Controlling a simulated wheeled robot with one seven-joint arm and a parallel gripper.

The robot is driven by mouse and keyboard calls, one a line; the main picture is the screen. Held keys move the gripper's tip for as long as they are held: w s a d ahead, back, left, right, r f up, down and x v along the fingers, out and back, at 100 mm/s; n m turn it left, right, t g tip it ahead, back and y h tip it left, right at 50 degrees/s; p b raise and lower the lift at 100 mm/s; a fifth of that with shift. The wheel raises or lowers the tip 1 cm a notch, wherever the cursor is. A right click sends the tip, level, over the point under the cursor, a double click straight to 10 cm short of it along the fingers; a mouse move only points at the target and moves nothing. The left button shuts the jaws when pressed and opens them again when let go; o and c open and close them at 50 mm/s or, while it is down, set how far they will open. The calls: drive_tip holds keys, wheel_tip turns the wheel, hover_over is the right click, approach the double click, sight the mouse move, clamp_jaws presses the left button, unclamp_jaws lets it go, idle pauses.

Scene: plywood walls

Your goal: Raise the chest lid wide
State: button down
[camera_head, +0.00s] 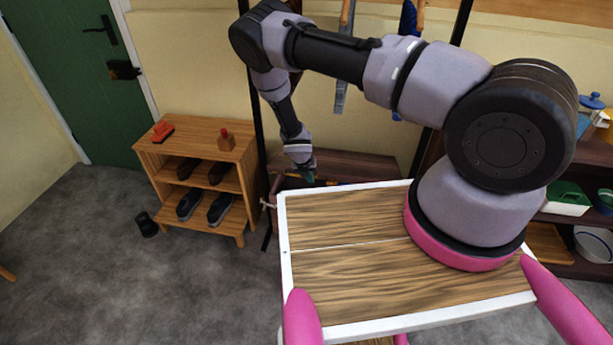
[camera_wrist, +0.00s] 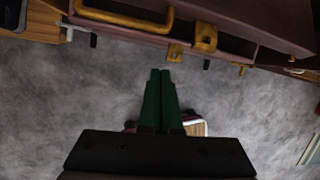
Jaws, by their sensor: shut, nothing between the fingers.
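The chest (camera_head: 352,163) is dark reddish-brown wood and stands against the back wall, beyond my base, which hides its lower part. In the wrist view its purple-brown wood (camera_wrist: 275,28) runs across the top, with a gold handle (camera_wrist: 125,17) and a gold latch (camera_wrist: 205,38). A dark band shows beside the latch; I cannot tell how far the lid is raised. My gripper (camera_head: 308,179) is at the chest's left front in the head view. In the wrist view its green fingers (camera_wrist: 160,73) are together and empty, apart from the handle and latch.
A wooden shoe rack (camera_head: 197,150) with dark shoes stands left of the chest. A red brush (camera_head: 162,131) lies on it. A green door (camera_head: 75,75) is at far left. Grey floor (camera_head: 90,260) is free at left.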

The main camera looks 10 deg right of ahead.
drive_tip(key=w+d+f, duration=0.2)
drive_tip(key=w+f, duration=0.2)
drive_tip(key=f, duration=0.1)
drive_tip(key=shift+w+f, duration=0.35)
drive_tip(key=shift+w, duration=0.05)
drive_tip(key=shift+r, duration=0.1)
idle(0.3)
